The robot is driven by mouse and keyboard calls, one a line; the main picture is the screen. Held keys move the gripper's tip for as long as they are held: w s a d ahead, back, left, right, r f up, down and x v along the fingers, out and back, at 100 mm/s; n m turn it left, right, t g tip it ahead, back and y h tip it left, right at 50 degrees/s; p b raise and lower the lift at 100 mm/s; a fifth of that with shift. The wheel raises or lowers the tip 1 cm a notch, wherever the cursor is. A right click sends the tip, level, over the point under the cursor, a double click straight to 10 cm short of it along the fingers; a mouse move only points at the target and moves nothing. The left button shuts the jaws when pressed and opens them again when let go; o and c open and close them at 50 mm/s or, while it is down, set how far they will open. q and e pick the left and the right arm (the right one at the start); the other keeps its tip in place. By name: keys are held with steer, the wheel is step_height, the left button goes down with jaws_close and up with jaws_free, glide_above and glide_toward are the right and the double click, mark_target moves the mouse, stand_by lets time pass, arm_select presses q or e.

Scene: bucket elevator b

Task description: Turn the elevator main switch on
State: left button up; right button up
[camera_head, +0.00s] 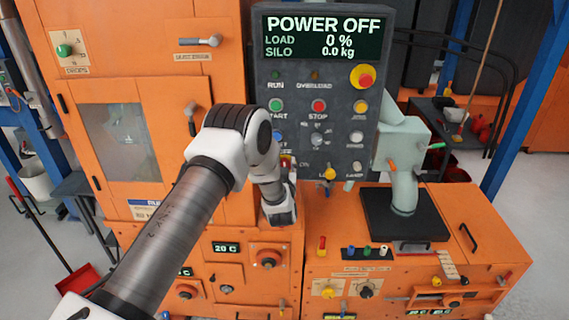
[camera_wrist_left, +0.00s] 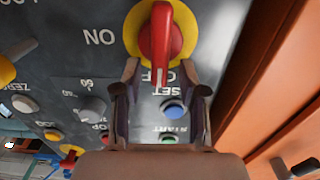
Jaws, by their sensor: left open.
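The main switch is a red handle (camera_wrist_left: 160,45) on a round yellow plate (camera_wrist_left: 185,32), low on the left of the dark control panel. In the left wrist view, which shows the lettering upside down, the handle points at the word OFF; ON stands to the left. In the head view a bit of the switch (camera_head: 286,161) shows beside my wrist. My left gripper (camera_wrist_left: 162,76) is open, its fingertips on either side of the handle's end with gaps visible. In the head view my arm largely hides this gripper (camera_head: 289,178). My right gripper is not in view.
The control panel display (camera_head: 322,38) reads POWER OFF, load 0 %, silo 0.0 kg. A red emergency knob (camera_head: 362,77) and several buttons sit on the panel. An orange cabinet (camera_head: 163,130) stands to its left, and an orange bench (camera_head: 450,240) lies below right.

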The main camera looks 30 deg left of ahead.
arm_select(q)
steer(key=shift+d+r, duration=0.1)
steer(key=shift+r, duration=0.05)
jaws_close()
steer(key=shift+m, duration=0.3)
steer(key=m, duration=0.1)
steer(key=m+b, duration=0.1)
steer(key=shift+w+d+m, duration=0.2)
steer(key=shift+d+m, duration=0.1)
steer(key=m+b, duration=0.1)
steer(key=m, duration=0.4)
steer(key=d+f+m+b, duration=0.1)
steer(key=m, duration=0.4)
steer(key=w+f+m, duration=0.1)
steer(key=m, duration=0.4)
steer(key=shift+w+d+f+b, duration=0.1)
steer(key=shift+d+f+b, duration=0.05)
steer(key=shift+d+b, duration=0.25)
